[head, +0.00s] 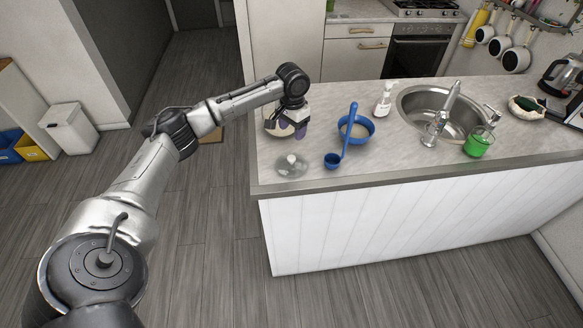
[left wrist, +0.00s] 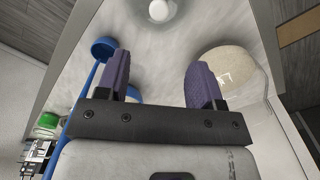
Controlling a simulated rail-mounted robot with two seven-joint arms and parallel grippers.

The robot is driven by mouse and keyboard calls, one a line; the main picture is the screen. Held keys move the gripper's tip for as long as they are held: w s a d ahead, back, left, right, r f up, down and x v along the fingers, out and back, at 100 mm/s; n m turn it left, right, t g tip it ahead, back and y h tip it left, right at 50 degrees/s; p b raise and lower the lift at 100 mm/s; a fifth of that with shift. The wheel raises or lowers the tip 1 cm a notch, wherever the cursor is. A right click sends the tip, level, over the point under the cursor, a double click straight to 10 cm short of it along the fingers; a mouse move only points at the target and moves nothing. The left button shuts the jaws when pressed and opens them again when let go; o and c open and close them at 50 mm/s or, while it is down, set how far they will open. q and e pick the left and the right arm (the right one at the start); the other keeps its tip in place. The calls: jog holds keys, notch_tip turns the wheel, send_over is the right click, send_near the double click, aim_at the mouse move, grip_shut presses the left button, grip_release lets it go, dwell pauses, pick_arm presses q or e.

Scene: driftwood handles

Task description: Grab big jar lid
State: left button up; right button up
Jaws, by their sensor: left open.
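The big jar lid (head: 291,165) is a clear glass disc with a pale round knob. It lies on the counter near the front left corner, and its knob (left wrist: 160,10) shows at the top edge of the left wrist view. My left gripper (head: 292,131) has purple fingers and is above the counter, behind the lid and apart from it. In the left wrist view the fingers (left wrist: 160,76) are spread with nothing between them. A round jar with cream-coloured contents (left wrist: 228,72) is beside one finger, partly hidden in the head view by the gripper. My right gripper is out of view.
A blue bowl (head: 367,130) and a blue ladle (head: 347,138) are right of the lid. A soap bottle (head: 383,100), a sink (head: 462,112) and a green-filled glass (head: 479,143) are farther right. The counter's front edge (head: 400,180) is close to the lid.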

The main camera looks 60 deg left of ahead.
pick_arm(q)
send_over(291, 157)
jog(key=f, duration=0.7)
jog(key=shift+w+a+f, duration=0.1)
jog(key=shift+w+f, duration=0.15)
jog(key=shift+w, duration=0.05)
jog(key=shift+s+d+f+b, duration=0.1)
jog(key=shift+s+f+b, duration=0.1)
jog(key=shift+f, duration=1.1)
jog(key=shift+s+d+f+b, duration=0.1)
jog(key=shift+f+b, duration=0.05)
jog(key=shift+f, duration=1.15)
jog(key=shift+c, duration=0.2)
jog(key=c, duration=1)
jog(key=shift+o, duration=0.2)
jog(key=shift+r, duration=0.15)
